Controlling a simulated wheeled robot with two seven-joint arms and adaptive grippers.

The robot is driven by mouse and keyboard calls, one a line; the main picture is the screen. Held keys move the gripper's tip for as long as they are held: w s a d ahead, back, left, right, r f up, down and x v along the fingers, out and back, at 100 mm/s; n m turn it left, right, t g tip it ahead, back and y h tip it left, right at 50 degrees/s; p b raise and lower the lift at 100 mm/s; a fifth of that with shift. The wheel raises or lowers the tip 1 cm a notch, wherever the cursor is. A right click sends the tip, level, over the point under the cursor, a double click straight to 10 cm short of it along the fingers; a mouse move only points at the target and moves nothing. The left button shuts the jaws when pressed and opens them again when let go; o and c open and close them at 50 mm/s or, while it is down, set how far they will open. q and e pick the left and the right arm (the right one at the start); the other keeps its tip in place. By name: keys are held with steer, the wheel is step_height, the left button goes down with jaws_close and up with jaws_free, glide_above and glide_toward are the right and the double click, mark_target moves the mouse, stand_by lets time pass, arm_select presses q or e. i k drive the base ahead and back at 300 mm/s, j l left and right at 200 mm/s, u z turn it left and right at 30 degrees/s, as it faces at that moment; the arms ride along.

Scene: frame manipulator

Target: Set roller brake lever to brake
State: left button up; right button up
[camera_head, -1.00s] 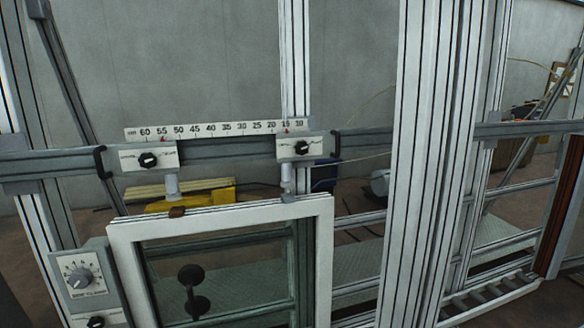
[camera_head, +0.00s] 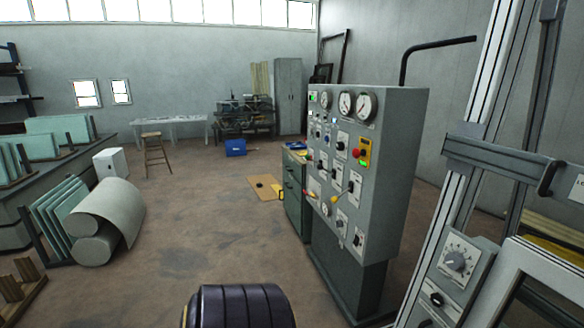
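A grey control console (camera_head: 385,150) stands right of the middle, with gauges, knobs and switches on its front. A lever with a yellow grip (camera_head: 336,198) sticks out from its lower front. A lever with a red tip (camera_head: 309,195) sits to the left of it. The labels are too small to read, so I cannot tell which control is the roller brake lever or how it is set. Neither of my grippers is in view. A dark ringed part at the bottom edge seems to be one of my arm links.
A metal frame machine (camera_head: 470,200) with a dial box (camera_head: 460,262) stands at the right. A green cabinet (camera_head: 296,190) is behind the console. Rolled sheets (camera_head: 100,225) and glass panes (camera_head: 60,215) stand at the left. The floor between is mostly clear.

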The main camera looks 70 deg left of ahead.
mark_target(319, 167)
steer(key=u, duration=2.2)
